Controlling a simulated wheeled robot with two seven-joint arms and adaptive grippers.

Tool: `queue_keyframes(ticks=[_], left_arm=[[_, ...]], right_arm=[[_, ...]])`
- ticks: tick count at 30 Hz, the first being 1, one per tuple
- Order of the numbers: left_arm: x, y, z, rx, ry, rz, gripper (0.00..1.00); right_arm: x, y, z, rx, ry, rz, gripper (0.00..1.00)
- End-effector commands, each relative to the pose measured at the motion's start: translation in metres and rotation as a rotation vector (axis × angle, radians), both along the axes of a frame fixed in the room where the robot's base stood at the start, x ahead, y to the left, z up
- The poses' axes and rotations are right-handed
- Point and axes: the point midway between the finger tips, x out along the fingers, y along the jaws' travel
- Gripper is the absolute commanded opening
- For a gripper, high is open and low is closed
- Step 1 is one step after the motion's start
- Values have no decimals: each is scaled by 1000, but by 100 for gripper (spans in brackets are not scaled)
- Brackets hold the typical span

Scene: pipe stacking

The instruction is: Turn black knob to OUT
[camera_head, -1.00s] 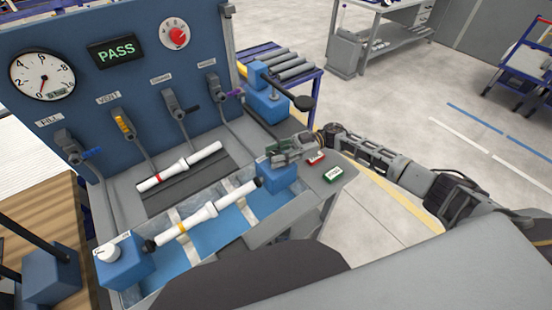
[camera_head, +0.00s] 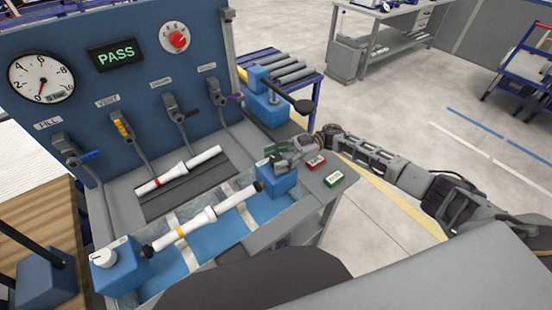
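A blue block (camera_head: 278,182) stands at the right end of the blue trough. A small dark shape on its top, likely the black knob, is mostly hidden by my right gripper (camera_head: 278,160). This gripper reaches in from the right, with its fingers over the block's top at the knob. I cannot tell whether they touch or close on it, and the knob's setting and any OUT mark are too small to read. My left gripper is not in view.
A white pipe with a yellow band (camera_head: 190,228) lies in the trough, between the right block and a left block (camera_head: 120,268) with a white knob (camera_head: 103,258). Another white pipe (camera_head: 178,170) lies behind. The display (camera_head: 116,54) reads PASS.

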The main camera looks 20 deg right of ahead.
Motion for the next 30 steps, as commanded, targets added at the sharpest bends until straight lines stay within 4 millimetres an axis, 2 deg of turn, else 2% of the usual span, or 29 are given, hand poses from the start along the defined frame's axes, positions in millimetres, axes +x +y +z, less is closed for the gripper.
queue_keyframes(ticks=[14, 20, 30], left_arm=[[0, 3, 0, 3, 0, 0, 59], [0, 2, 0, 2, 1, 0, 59], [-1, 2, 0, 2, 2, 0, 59]], right_arm=[[1, -7, -1, -1, 1, 1, 59], [5, -27, -1, -1, 2, -1, 59], [14, -76, -1, -2, 2, -2, 59]])
